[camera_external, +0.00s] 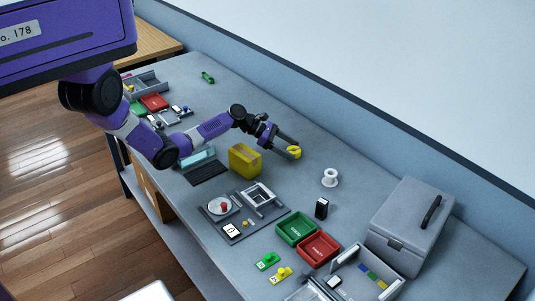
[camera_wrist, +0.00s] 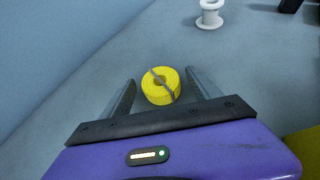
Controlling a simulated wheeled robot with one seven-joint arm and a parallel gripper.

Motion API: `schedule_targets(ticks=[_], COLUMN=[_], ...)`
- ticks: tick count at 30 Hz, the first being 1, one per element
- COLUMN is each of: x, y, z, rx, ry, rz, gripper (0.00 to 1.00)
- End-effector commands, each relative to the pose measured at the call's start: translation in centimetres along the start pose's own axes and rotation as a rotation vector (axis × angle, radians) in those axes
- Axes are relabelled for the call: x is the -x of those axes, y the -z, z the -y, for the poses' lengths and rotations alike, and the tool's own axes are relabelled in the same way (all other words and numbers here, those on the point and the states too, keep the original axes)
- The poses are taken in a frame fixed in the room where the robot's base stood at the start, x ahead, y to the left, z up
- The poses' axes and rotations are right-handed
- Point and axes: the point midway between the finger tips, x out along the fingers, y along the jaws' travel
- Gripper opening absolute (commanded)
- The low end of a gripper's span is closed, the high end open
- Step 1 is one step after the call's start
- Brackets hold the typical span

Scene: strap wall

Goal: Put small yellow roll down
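The small yellow roll (camera_external: 294,153) is at the fingertips of my gripper, over the grey bench near the back wall. In the wrist view the yellow roll (camera_wrist: 160,90) sits between the two grey fingers of my gripper (camera_wrist: 160,77), with a grey line across its top face. A narrow gap shows between the roll and each finger, so my gripper looks open around it. I cannot tell for certain whether the roll's underside touches the bench (camera_wrist: 75,75).
A yellow box (camera_external: 244,161) stands to the left of my gripper. Green and red trays (camera_external: 318,248) and a grey case (camera_external: 407,225) lie farther right.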

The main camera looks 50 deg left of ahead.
Motion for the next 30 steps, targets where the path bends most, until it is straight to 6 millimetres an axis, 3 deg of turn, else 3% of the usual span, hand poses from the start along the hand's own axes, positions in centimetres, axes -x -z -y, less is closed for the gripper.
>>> schedule_targets(ticks=[11, 30], x=[0.3, 11.0], y=[-0.6, -0.6], z=[0.0, -0.1], rx=[-0.001, 0.002], ry=[0.0, -0.001], rz=[0.0, 0.0], gripper=[0.71, 0.71])
